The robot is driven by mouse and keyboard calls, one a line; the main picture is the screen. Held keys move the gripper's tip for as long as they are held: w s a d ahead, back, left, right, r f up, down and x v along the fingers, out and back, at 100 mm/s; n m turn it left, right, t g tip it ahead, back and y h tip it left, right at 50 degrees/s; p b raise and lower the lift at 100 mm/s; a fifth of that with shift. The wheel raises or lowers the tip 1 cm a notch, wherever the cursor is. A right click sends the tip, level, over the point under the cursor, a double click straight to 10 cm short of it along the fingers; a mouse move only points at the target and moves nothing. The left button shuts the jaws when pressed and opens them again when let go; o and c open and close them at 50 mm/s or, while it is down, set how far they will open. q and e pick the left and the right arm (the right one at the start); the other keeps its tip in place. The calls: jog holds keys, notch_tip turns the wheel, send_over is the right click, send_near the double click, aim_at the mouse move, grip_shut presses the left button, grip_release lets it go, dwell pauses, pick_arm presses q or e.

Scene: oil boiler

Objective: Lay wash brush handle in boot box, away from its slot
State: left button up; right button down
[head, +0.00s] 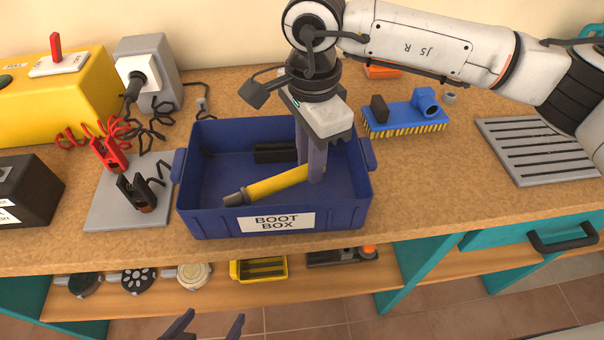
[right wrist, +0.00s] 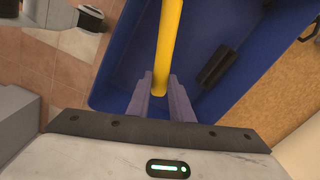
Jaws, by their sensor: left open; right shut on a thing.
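The wash brush handle is a yellow rod with a dark grey end; its yellow shaft (head: 272,186) is inside the blue boot box (head: 340,211) in the head view. The dark end points left, near the box's front left. My right gripper (head: 314,178) reaches down into the box and is shut on the handle's right end. In the right wrist view the yellow handle (right wrist: 168,40) runs up from between the fingers (right wrist: 161,95). Whether the handle touches the box floor cannot be told. My left gripper (head: 207,326) is open and empty at the bottom edge, below the shelf front.
A black cylindrical piece (head: 270,153) lies at the back of the box; it may be its slot or holder. A blue brush block (head: 404,118) stands right of the box. Red and black clamps (head: 135,190) stand on a grey plate at left. A slotted grey tray (head: 540,150) lies at right.

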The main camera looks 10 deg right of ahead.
aim_at(309, 192)
notch_tip(309, 192, down, 5)
jog(key=shift+r+p, duration=0.2)
jog(key=shift+p, duration=0.1)
jog(key=shift+f, duration=0.3)
pick_arm(q)
jog(key=shift+w+r, duration=0.2)
jog(key=shift+r, duration=0.25)
jog(key=shift+f, duration=0.1)
pick_arm(e)
jog(key=shift+f+b, duration=0.2)
jog(key=shift+b, duration=0.1)
jog(key=c, duration=1.6)
grip_release()
jog(key=shift+r, duration=0.1)
pick_arm(q)
jog(key=shift+w, duration=0.15)
pick_arm(e)
jog(key=shift+r, duration=0.1)
